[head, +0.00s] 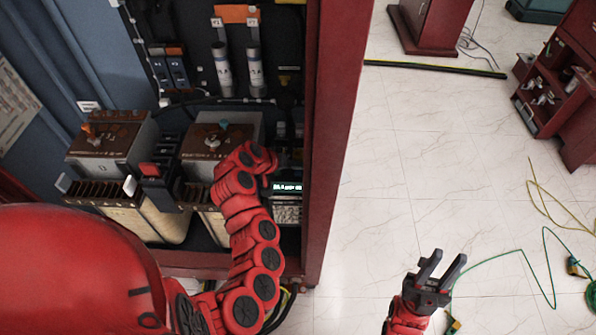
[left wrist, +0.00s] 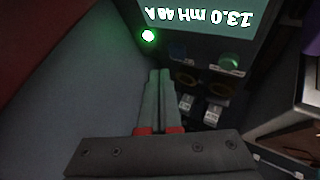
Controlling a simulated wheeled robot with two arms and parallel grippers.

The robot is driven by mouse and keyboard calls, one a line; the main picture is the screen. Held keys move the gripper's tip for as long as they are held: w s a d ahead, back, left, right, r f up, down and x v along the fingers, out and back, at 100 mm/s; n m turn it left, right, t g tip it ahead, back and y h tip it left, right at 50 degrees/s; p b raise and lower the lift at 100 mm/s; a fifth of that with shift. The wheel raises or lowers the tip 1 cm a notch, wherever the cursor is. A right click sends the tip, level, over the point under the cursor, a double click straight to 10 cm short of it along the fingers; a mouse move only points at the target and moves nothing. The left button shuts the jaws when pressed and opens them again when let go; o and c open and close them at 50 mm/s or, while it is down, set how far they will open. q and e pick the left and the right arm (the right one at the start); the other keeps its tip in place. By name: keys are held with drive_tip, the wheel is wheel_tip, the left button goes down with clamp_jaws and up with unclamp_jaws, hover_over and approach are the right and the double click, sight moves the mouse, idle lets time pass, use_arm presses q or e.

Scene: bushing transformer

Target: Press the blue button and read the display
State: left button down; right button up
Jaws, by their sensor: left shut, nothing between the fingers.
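The lit display (head: 287,187) is in the cabinet, just right of my left wrist in the head view. My right gripper (head: 440,264) is open and empty over the floor.
A bright green-white lamp (left wrist: 148,35) glows by the display. Two transformer blocks (head: 110,132) (head: 215,135) stand left of the display inside the cabinet. The red cabinet post (head: 335,130) stands to the right. Tiled floor beyond is mostly open, with cables (head: 545,255) at right.

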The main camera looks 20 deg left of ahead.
sight(295, 175)
use_arm(q)
wheel_tip(295, 175, up, 4)
drive_tip(key=shift+r+p, duration=0.1)
drive_tip(key=shift+p, duration=0.6)
idle(0.3)
